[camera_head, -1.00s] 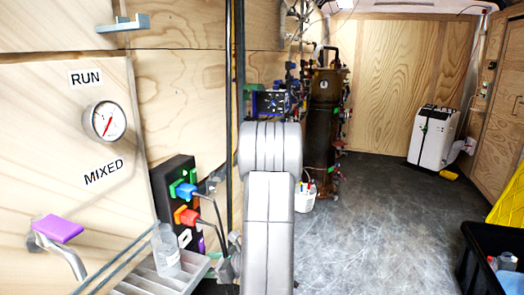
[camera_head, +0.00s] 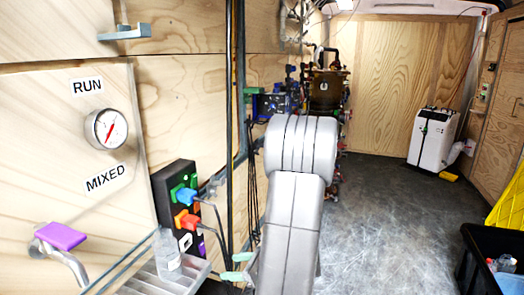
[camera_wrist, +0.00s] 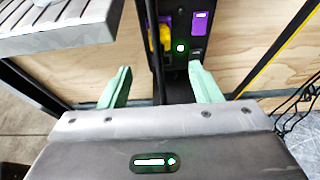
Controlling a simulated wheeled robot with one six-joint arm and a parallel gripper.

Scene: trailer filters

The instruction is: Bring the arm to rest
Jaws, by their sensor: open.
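My gripper (camera_head: 237,266) shows at the lower middle of the head view, left of my grey arm, with its two pale green fingers apart. Beyond the fingers is the black panel (camera_wrist: 179,40) with purple and yellow parts and a green light. My arm's grey links rise in the middle of the head view and hide part of the floor and back equipment.
The black panel (camera_head: 181,212) with colored plugs and cables is on the left wall. A clear bottle (camera_head: 167,250) stands on a grey slatted shelf (camera_head: 150,283) near it. A purple-handled lever (camera_head: 61,236) juts out at left. A black bin (camera_head: 480,245) stands at right; the floor between is open.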

